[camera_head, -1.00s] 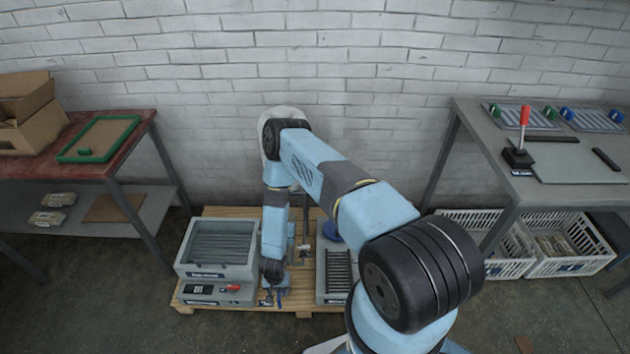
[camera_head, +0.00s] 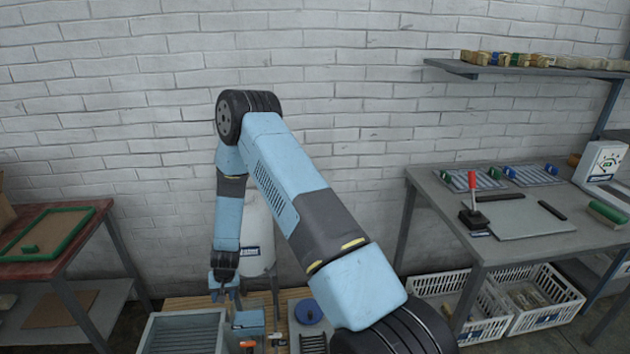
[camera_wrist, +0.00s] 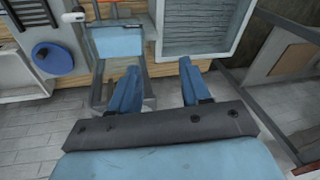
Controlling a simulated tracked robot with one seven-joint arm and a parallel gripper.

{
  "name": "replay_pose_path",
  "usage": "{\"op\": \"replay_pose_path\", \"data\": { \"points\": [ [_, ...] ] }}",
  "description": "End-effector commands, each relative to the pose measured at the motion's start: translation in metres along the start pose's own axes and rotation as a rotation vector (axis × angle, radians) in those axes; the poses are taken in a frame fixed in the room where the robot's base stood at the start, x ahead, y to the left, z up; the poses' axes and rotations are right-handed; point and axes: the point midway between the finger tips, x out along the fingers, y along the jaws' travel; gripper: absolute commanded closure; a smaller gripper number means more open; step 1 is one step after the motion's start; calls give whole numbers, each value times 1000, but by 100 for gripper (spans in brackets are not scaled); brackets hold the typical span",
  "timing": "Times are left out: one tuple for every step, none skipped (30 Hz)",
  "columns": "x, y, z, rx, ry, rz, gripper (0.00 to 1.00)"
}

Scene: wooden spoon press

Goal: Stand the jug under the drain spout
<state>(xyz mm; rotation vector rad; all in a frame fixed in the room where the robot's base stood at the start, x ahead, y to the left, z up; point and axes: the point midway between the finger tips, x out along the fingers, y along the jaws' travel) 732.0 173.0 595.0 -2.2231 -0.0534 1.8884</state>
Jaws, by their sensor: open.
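A light-blue, box-like vessel that looks like the jug (camera_head: 247,319) stands low in front of the white tank (camera_head: 258,225). In the wrist view the jug (camera_wrist: 118,42) shows ahead and to the left of the fingers, not clearly between them. My gripper (camera_head: 225,294) hangs fingers down, just above and left of it in the head view. In the wrist view my gripper (camera_wrist: 158,66) is open with nothing between the fingertips. An orange-handled fitting (camera_head: 247,344) shows at the bottom edge; I cannot tell whether it is the drain spout.
A grey bin with a ribbed inside (camera_head: 183,332) stands left of the jug, and a round blue disc (camera_head: 308,312) lies to the right. A red-topped bench (camera_head: 72,262) is at left. A grey bench (camera_head: 445,187) with white crates (camera_head: 448,286) below is at right.

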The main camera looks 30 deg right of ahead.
Motion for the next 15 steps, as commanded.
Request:
{"op": "replay_pose_path", "data": {
  "points": [
    [-22,-3,-11,-9,14,-6,53],
    [-33,-4,-15,-15,18,-9,53],
    [-48,-6,-20,-23,24,-13,53],
    [-60,-7,-24,-29,28,-16,53],
    [-71,-8,-28,-34,33,-18,53],
    [-86,-9,-32,-42,37,-21,53],
    [-98,-10,-35,-48,42,-23,53],
    [-109,-11,-38,-54,46,-25,53],
    [-125,-12,-41,-60,53,-26,53],
    [-136,-12,-43,-65,56,-28,53],
    [-147,-12,-45,-70,60,-28,53],
    [-162,-12,-47,-77,66,-29,53],
    [-174,-12,-49,-82,71,-30,53],
    [-186,-13,-50,-86,76,-31,53],
    [-200,-13,-51,-93,80,-31,53]
  ]
}}
